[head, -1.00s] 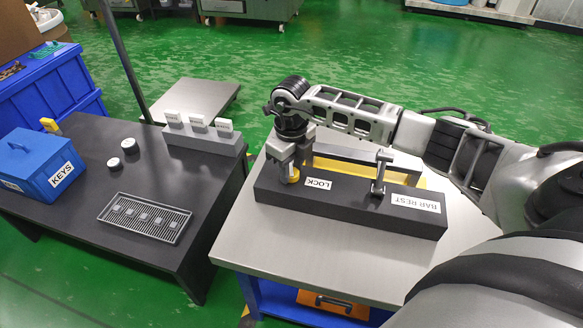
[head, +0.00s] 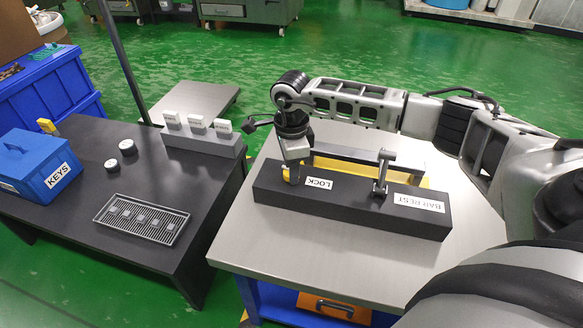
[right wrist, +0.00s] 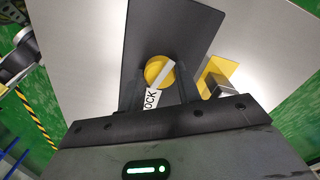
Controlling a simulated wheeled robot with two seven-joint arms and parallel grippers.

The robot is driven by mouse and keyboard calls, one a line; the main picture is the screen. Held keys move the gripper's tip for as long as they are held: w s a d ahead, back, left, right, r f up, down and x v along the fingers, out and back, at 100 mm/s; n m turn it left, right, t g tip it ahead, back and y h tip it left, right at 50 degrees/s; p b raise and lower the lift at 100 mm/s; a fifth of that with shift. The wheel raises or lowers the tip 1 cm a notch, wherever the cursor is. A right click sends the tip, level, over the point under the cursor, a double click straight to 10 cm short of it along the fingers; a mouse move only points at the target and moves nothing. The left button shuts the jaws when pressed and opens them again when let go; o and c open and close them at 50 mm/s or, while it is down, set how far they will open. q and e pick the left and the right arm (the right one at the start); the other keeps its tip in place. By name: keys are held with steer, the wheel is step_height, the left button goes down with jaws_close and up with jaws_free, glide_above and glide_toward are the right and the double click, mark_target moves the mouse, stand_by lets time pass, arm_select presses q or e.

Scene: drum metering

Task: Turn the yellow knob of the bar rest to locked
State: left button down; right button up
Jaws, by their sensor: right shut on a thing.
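The bar rest is a long black block (head: 345,208) with a white LOCK label (head: 319,183) and a BAR REST label (head: 419,203). Its yellow knob (right wrist: 155,73) shows in the right wrist view, with a pale stripe slanting across it. The stripe's lower end lies by the partly hidden LOCK label (right wrist: 151,100). My right gripper (head: 293,175) points down at the block's left end, shut on the knob, with one finger on each side. In the head view the gripper mostly hides the knob. My left gripper is not in view.
A metal post with a crossbar (head: 381,172) stands on the block, right of the LOCK label. A yellow part (head: 330,167) lies behind the block. The steel table top (head: 300,250) is clear in front. A black table (head: 75,210) stands at left.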

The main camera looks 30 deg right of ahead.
steer(key=shift+n, duration=0.7)
steer(key=shift+w+n, duration=0.1)
steer(key=shift+n, duration=0.6)
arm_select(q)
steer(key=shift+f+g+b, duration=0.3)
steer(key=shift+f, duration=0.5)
arm_select(e)
steer(key=shift+n, duration=0.4)
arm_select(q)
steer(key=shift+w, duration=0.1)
arm_select(e)
steer(key=o, duration=1)
steer(key=shift+c, duration=0.2)
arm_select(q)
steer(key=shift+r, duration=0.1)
